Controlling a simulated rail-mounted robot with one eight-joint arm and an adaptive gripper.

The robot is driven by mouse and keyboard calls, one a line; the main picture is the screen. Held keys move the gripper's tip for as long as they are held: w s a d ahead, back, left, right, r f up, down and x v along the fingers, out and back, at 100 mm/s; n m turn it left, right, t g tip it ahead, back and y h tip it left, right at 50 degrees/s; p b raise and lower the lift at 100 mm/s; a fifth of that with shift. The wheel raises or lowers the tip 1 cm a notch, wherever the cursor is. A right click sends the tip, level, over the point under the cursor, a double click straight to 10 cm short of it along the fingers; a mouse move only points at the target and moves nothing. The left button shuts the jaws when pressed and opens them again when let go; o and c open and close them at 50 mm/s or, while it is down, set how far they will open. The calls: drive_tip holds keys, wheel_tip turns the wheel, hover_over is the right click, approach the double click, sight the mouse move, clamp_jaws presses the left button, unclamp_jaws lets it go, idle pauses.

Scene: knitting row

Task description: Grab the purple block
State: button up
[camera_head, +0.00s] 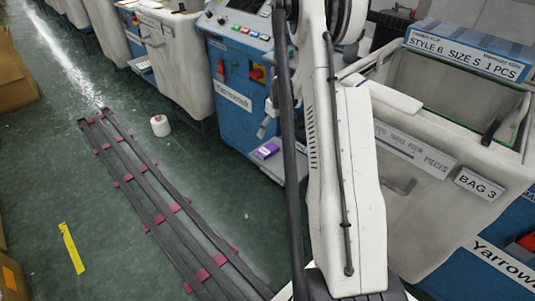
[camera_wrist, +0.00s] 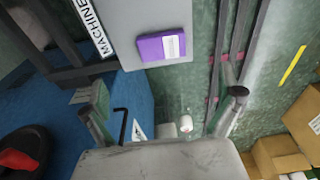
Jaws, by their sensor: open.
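The purple block (camera_head: 266,150) lies flat on a grey ledge low on the blue machine in the head view, left of my arm. In the wrist view the purple block (camera_wrist: 152,49) has a white label and rests near the edge of the grey ledge (camera_wrist: 150,15). My gripper (camera_wrist: 164,93) is open and empty, its two fingers wide apart. The block shows beyond the fingers, between them across the picture, and nothing touches it. In the head view my arm hides most of the gripper; only a part shows just above the block.
A white yarn cone (camera_head: 160,126) stands on the green floor beside dark rails (camera_head: 150,195) with pink pieces. The blue machine (camera_head: 238,90) rises behind the ledge. A white bin (camera_head: 440,165) marked BAG 3 stands right of my arm. Cardboard boxes (camera_wrist: 278,155) sit lower right in the wrist view.

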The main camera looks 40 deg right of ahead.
drive_tip(key=b, duration=0.2)
hover_over(268, 149)
drive_tip(key=s, duration=0.2)
drive_tip(key=f, duration=0.8)
drive_tip(key=shift+w+d+f, duration=0.15)
drive_tip(key=shift+w+f, duration=0.05)
drive_tip(key=shift+f, duration=0.15)
drive_tip(key=shift+w+a+f+b, duration=0.1)
drive_tip(key=shift+w+f+b, duration=0.15)
drive_tip(key=shift+f, duration=0.6)
drive_tip(key=shift+w+a+f+b, duration=0.1)
drive_tip(key=shift+w+f+b, duration=0.15)
drive_tip(key=shift+f, duration=0.55)
drive_tip(key=shift+w+f+b, duration=0.2)
drive_tip(key=shift+w+f, duration=0.1)
drive_tip(key=shift+f, duration=0.55)
drive_tip(key=c, duration=1.3)
drive_tip(key=shift+r, duration=0.1)
